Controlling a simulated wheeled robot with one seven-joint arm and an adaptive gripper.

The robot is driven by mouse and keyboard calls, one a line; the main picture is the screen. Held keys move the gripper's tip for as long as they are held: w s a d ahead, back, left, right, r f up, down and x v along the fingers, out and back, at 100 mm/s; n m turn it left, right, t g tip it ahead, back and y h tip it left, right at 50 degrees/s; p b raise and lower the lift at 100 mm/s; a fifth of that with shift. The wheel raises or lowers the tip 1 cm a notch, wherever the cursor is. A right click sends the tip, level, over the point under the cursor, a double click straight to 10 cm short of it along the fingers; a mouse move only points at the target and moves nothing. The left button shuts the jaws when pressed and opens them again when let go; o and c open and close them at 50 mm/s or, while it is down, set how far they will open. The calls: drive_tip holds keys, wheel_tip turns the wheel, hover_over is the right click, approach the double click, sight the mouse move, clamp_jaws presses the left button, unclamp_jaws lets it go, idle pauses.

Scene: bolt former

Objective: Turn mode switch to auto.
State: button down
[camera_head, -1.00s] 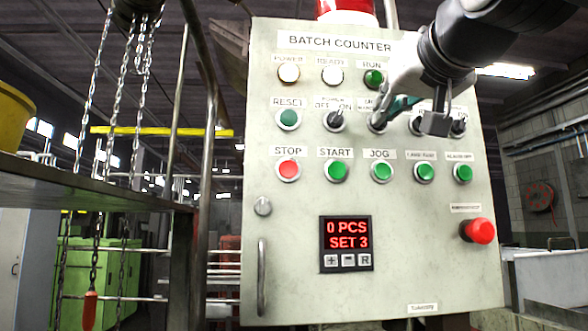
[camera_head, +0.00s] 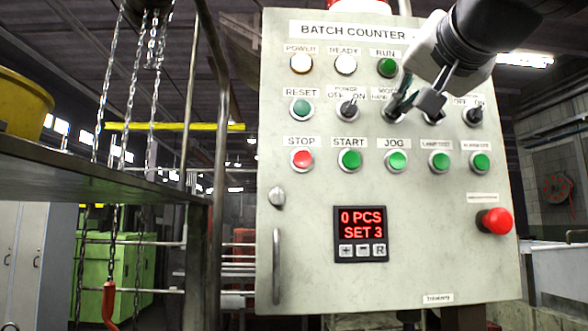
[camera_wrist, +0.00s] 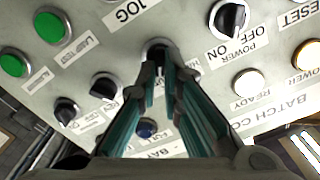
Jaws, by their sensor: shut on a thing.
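The mode switch (camera_head: 392,112) is a round selector on the pale control panel (camera_head: 420,270), under a partly hidden MODE label, right of the POWER OFF/ON switch (camera_head: 347,109). My gripper (camera_head: 399,103) comes from the upper right, and its fingertips are at the mode switch. In the wrist view, upside down, the teal-padded fingers (camera_wrist: 165,62) are closed around the switch's knob, with its metal rim (camera_wrist: 154,43) showing behind the tips. The knob's handle is mostly hidden, so I cannot read its position.
A row of buttons lies below, with red STOP (camera_head: 302,159) and green START (camera_head: 349,160). Another black selector (camera_head: 474,115) is at right. A red emergency button (camera_head: 494,221) sticks out lower right. A counter display (camera_head: 361,232) reads 0 PCS, SET 3.

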drive_tip(key=shift+f, duration=0.1)
drive_tip(key=c, duration=1.7)
unclamp_jaws()
drive_tip(key=s, duration=1.2)
drive_tip(key=shift+w+f, duration=0.1)
